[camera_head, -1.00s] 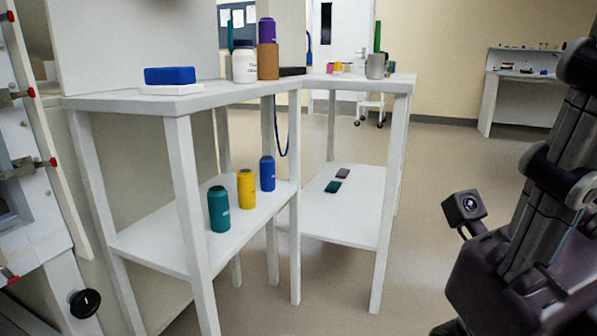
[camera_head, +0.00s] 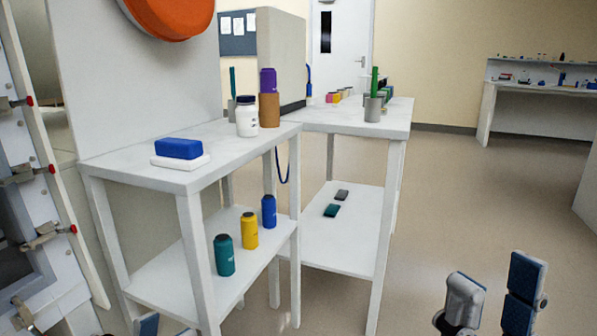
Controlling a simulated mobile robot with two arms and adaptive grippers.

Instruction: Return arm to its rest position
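My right gripper (camera_head: 497,298) shows at the lower right, in front of bare floor. Its two blue-padded fingers stand apart with nothing between them. My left gripper (camera_head: 167,328) shows only as two blue fingertips at the bottom edge, lower left, in front of the near shelf unit. The tips are apart and I see nothing between them. The rest of both arms is out of view or hidden.
A white shelf unit (camera_head: 120,170) carries a blue block (camera_head: 179,148), a white bottle (camera_head: 247,117) and several lower bottles. A second white table (camera_head: 345,118) adjoins it. A glovebox front stands left. Floor (camera_head: 460,200) is clear at right.

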